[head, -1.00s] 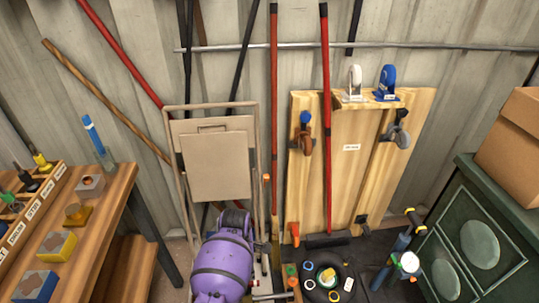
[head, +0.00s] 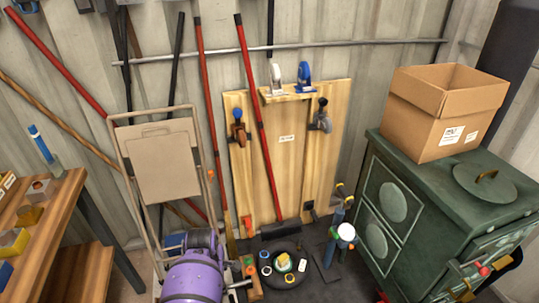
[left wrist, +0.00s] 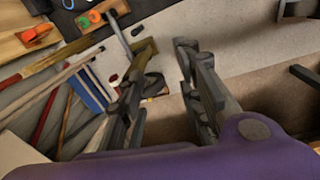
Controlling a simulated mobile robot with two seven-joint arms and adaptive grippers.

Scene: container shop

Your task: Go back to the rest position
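My left gripper (left wrist: 164,65) shows in the left wrist view with its two dark fingers apart. The gap between them is empty, with a pale floor and other surfaces behind. Purple parts of my arm fill the bottom of that view. In the head view my purple arm link stands low at left of centre, with dark joint parts at its top; the fingers cannot be made out there. My right gripper is not in view.
A folded beige cart (head: 163,163) stands behind my arm. A wooden workbench (head: 75,205) is at left, a green stove (head: 420,200) with an open cardboard box (head: 440,115) at right. Between them a wooden panel (head: 284,185) leans on the wall; a black ring (head: 298,279) lies on the floor.

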